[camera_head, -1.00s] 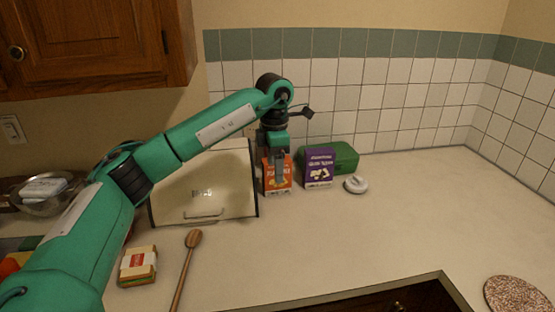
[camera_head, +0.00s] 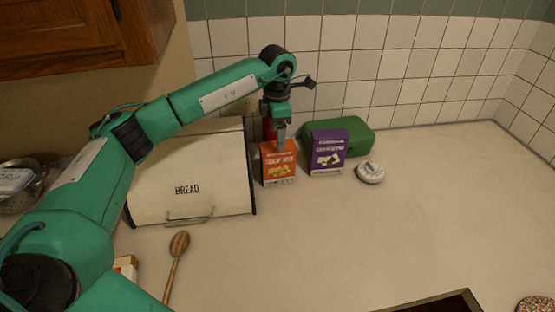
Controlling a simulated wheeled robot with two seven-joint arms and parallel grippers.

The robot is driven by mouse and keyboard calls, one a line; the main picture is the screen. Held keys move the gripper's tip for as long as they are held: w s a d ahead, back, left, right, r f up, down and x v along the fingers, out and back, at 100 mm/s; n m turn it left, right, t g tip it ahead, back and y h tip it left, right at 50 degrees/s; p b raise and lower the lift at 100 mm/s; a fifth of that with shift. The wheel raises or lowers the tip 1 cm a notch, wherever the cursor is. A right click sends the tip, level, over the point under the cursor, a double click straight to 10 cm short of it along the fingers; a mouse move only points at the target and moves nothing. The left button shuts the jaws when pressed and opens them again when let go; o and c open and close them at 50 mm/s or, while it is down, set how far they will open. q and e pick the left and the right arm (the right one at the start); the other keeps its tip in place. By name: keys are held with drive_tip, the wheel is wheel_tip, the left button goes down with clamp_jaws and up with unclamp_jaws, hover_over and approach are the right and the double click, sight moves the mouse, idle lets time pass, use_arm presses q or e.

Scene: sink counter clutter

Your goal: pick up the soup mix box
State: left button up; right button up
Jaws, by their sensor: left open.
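The soup mix box (camera_head: 279,166) is orange with white lettering and a yellow picture. It stands upright on the counter, just right of the bread box. My left gripper (camera_head: 282,140) points down at the top of the soup mix box. It is open, and its fingers overlap the box's upper edge in the picture. I cannot tell whether they touch it. My right gripper does not show.
A purple box (camera_head: 327,154) stands close on the right, with a green container (camera_head: 357,137) behind it. A round white object (camera_head: 370,173) lies further right. The cream bread box (camera_head: 190,180) is on the left. A wooden spoon (camera_head: 175,258) lies in front.

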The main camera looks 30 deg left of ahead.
sight(277, 153)
use_arm(q)
drive_tip(key=shift+f, duration=0.7)
drive_tip(key=shift+w+f, duration=0.1)
drive_tip(key=shift+f, duration=0.45)
drive_tip(key=shift+f+p, duration=0.3)
drive_tip(key=shift+p, duration=0.2)
wheel_tip(277, 153, down, 4)
drive_tip(key=shift+f+p, duration=0.25)
drive_tip(key=shift+p, duration=0.65)
drive_tip(key=c, duration=1.2)
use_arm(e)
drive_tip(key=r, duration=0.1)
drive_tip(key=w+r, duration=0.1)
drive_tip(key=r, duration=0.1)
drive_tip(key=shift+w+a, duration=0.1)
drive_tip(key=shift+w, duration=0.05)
